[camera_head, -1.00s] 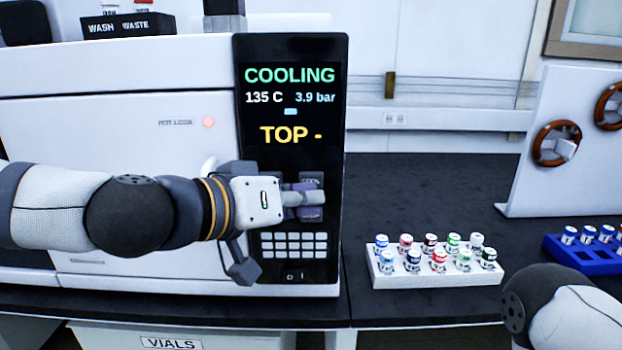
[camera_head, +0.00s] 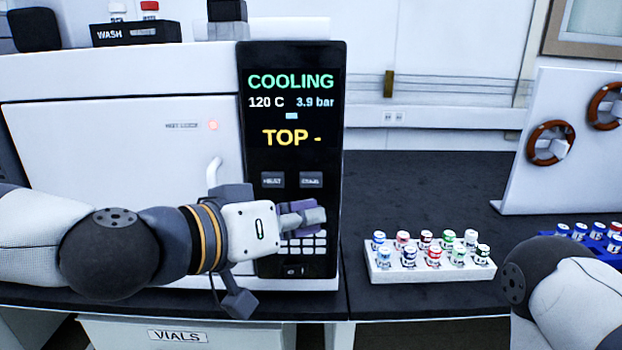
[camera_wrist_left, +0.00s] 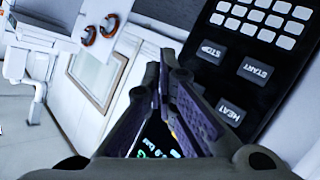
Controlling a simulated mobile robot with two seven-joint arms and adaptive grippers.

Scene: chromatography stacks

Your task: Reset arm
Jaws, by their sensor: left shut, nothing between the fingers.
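My left gripper (camera_head: 312,217) is in front of the machine's dark control panel (camera_head: 290,62), over the upper part of the keypad. It is shut and empty. In the left wrist view, its fingers (camera_wrist_left: 165,65) stand close to the panel's keys (camera_wrist_left: 255,70). The panel screen reads COOLING, 120 C, 3.9 bar and TOP. Two grey buttons (camera_head: 311,180) show uncovered above the gripper. Of my right arm, only part of a link shows at the lower right; the right gripper is out of view.
A white rack (camera_head: 430,274) of several capped vials stands right of the machine (camera_head: 120,130). A blue rack (camera_head: 590,244) and a white board with brown rings (camera_head: 550,142) stand further right. The dark bench (camera_head: 425,190) behind the vial rack is clear.

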